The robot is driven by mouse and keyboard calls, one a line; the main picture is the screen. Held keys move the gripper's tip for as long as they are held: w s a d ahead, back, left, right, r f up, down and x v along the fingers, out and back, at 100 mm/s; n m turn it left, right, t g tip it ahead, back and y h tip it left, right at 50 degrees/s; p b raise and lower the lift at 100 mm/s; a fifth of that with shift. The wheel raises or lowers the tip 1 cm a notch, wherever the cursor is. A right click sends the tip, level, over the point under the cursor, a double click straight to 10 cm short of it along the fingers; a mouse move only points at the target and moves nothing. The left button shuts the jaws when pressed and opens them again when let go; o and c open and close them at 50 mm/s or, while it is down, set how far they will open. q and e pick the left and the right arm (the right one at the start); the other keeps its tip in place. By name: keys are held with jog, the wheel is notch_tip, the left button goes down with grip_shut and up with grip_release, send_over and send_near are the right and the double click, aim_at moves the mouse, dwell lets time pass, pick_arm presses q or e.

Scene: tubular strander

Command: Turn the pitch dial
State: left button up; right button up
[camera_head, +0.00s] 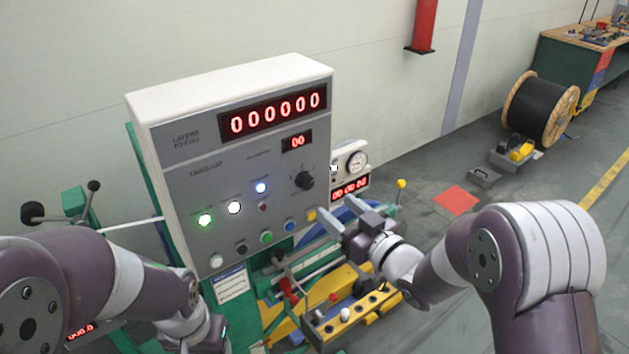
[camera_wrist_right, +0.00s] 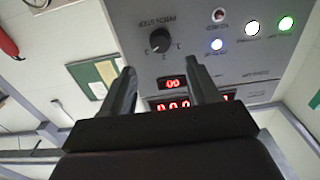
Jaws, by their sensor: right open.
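The pitch dial (camera_head: 305,180) is a small black round knob on the right side of the grey take-up panel (camera_head: 180,190). In the right wrist view the dial (camera_wrist_right: 160,40) shows upside down, with small numerals around it and pitch lettering beside it. My right gripper (camera_head: 338,209) is open and empty, below and right of the dial in the head view, apart from it. In the wrist view the two fingers (camera_wrist_right: 160,68) point toward the panel, with the dial beyond and between their tips. My left arm enters at the left; its fingers are not visible.
The panel carries red digit displays (camera_head: 276,114), lit lamps (camera_head: 205,220) and several push buttons (camera_head: 290,226). A gauge (camera_head: 356,161) stands right of the panel. A cable spool (camera_head: 540,108) stands at the back right; floor between is mostly clear.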

aim_at(309, 185)
jog(key=p+x, duration=0.2)
jog(key=x, duration=0.6)
jog(key=shift+a+p, duration=0.15)
jog(key=shift+p, duration=0.15)
jog(key=shift+w+a, duration=0.15)
jog(key=shift+w, duration=0.2)
jog(key=shift+c, duration=0.2)
jog(key=shift+w+f, duration=0.1)
jog(key=c, duration=1)
